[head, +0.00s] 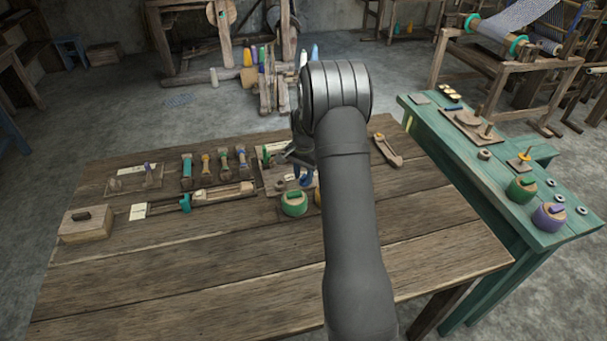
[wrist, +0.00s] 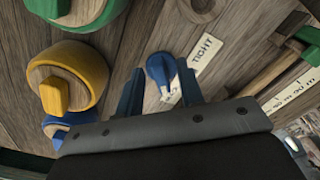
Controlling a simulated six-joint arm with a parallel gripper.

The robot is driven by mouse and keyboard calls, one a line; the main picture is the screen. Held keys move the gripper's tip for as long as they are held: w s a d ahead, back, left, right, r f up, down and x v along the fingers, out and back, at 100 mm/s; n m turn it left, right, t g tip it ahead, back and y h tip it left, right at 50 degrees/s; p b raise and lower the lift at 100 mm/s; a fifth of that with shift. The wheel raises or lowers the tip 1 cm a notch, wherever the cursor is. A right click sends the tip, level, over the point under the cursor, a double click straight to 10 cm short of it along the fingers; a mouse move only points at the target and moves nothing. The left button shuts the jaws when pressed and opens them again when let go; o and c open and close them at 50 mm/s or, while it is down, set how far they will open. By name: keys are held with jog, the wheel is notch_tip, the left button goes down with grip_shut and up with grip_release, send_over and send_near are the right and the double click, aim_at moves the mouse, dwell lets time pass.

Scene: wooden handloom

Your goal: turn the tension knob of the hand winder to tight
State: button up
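The tension knob (wrist: 160,66) is a small blue round knob with a raised grip on the winder's wooden board. A white label (wrist: 200,60) reading "TIGHT" lies just right of it in the wrist view. Where the knob points is hard to tell. My gripper (wrist: 159,76) is open, its two blue fingers apart on either side of the knob, with a visible gap to each. Whether the fingertips are down at the knob's height is unclear. In the head view my gripper (head: 302,172) hangs over the table's back part, and my arm hides much of the winder.
A green round piece (head: 293,204) stands in front of my gripper. A yellow knob-like piece (wrist: 66,82) and a blue one (wrist: 62,126) are left of my fingers. Several small tools and a wooden box (head: 86,224) lie left. The table's front is clear.

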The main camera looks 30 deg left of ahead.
grip_shut()
jog(key=n, duration=0.3)
jog(key=shift+d+n, duration=0.1)
jog(key=shift+n, duration=0.3)
jog(key=n, duration=0.4)
jog(key=shift+w+d+n, duration=0.1)
jog(key=shift+n, duration=0.2)
jog(key=n, duration=0.6)
jog(key=shift+w, duration=0.15)
jog(key=n, duration=0.5)
jog(key=shift+w+r, duration=0.1)
jog(key=shift+n, duration=0.4)
